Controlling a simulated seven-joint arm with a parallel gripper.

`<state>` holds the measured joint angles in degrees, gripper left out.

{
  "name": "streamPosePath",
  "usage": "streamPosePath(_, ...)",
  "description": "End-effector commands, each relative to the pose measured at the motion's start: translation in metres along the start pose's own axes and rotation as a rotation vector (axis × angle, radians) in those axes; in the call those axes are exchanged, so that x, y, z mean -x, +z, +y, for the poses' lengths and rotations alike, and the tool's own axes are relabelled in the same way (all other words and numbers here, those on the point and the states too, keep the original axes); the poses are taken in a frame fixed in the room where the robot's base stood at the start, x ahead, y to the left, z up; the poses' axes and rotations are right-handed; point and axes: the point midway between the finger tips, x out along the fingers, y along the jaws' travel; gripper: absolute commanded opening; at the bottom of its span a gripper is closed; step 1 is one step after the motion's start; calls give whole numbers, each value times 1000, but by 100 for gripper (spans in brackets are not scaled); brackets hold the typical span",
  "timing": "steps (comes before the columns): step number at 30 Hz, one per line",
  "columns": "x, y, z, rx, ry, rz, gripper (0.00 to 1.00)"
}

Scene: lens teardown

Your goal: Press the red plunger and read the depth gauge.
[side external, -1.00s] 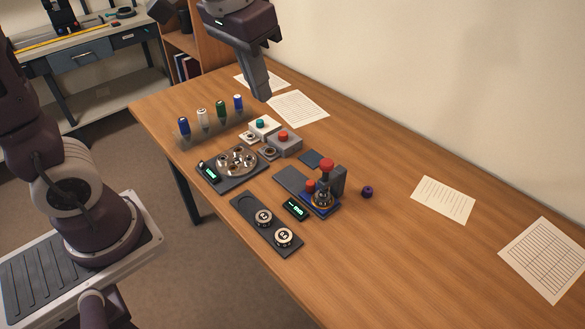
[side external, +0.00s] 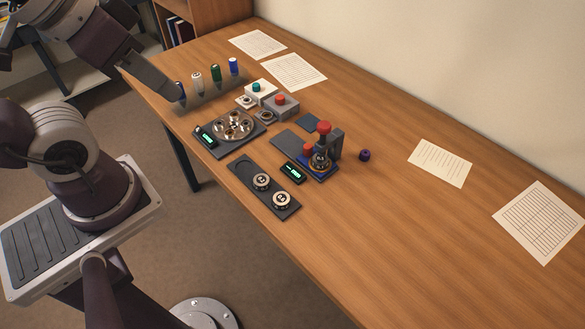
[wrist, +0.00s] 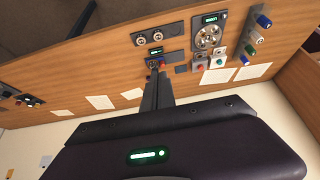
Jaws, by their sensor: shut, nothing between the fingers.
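A small press fixture on a blue base (side external: 322,174) stands mid-table in the side view. It has a tall red knob (side external: 324,127) and a shorter red knob (side external: 308,148); I cannot tell which is the plunger. A small black gauge (side external: 293,172) with a lit green display lies at its left; the digits are too small to read. My gripper (side external: 178,98) is shut and empty, above the table's far left, well apart from the press. In the wrist view the shut fingers (wrist: 160,78) overlap the view towards the press's red knob (wrist: 162,63).
Several upright coloured handles (side external: 215,73) stand near my gripper. A grey box with a red button (side external: 280,99) and a white box with a teal button (side external: 257,86) sit behind a round metal plate (side external: 233,125). A tray (side external: 247,178) holds two discs.

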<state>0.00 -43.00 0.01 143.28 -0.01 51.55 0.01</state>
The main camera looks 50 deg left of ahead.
Motion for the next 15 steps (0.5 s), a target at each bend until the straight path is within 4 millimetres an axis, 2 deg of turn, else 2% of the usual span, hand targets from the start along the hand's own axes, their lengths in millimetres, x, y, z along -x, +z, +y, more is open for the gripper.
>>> streamPosePath(10,0,-2,0,-2,0,-4,0)
streamPosePath(13,1,-20,1,-17,4,-40,0)
streamPosePath(15,-1,-46,3,-37,9,-87,0)
